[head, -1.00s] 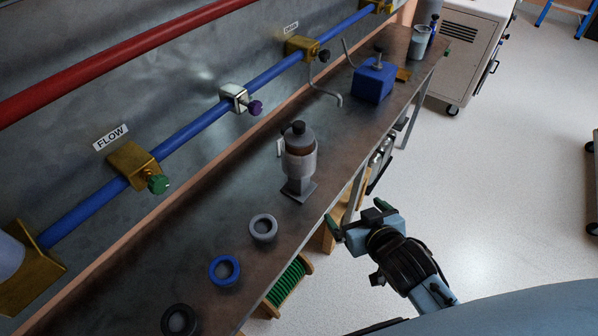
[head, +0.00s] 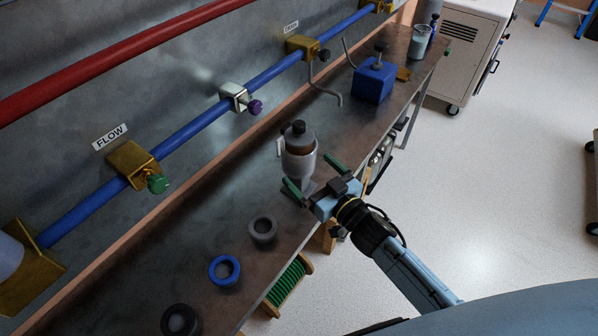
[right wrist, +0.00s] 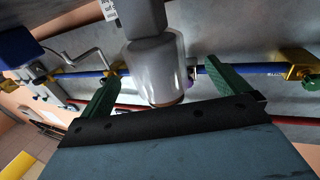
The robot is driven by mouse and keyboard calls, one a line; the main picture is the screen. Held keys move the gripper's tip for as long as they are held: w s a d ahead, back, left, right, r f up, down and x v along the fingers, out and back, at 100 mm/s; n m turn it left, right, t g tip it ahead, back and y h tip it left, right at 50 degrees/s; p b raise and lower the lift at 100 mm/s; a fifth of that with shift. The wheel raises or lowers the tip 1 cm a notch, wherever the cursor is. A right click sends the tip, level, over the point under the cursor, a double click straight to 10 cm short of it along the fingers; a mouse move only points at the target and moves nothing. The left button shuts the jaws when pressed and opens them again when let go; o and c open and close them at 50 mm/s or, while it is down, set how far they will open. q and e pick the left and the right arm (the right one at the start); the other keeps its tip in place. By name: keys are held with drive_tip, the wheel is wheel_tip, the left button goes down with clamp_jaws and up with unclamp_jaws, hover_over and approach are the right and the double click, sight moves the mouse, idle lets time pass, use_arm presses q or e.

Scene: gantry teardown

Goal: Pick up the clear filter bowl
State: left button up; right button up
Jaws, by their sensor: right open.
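The clear filter bowl (head: 300,164) is a pale, see-through cup around a brown element, with a dark cap above. It sits upright on a small grey stand on the bench in the head view. My right gripper (head: 307,169) is open, its green fingers spread at the bench-front side of the bowl. In the right wrist view the bowl (right wrist: 155,68) appears upside down between the two open fingers (right wrist: 165,88). Contact with the fingers cannot be made out. My left gripper is not in view.
A grey ring (head: 262,230), a blue ring (head: 224,270) and a dark ring (head: 180,321) lie on the bench nearer the front. A blue block (head: 374,80) and a pale cup (head: 420,41) stand farther back. The blue pipe (head: 200,122) with valves runs along the back panel.

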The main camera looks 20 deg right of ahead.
drive_tip(key=shift+d+x, duration=0.2)
drive_tip(key=shift+x, duration=2.9)
drive_tip(key=shift+w+f, duration=0.1)
drive_tip(key=shift+f, duration=0.05)
drive_tip(key=c, duration=1.4)
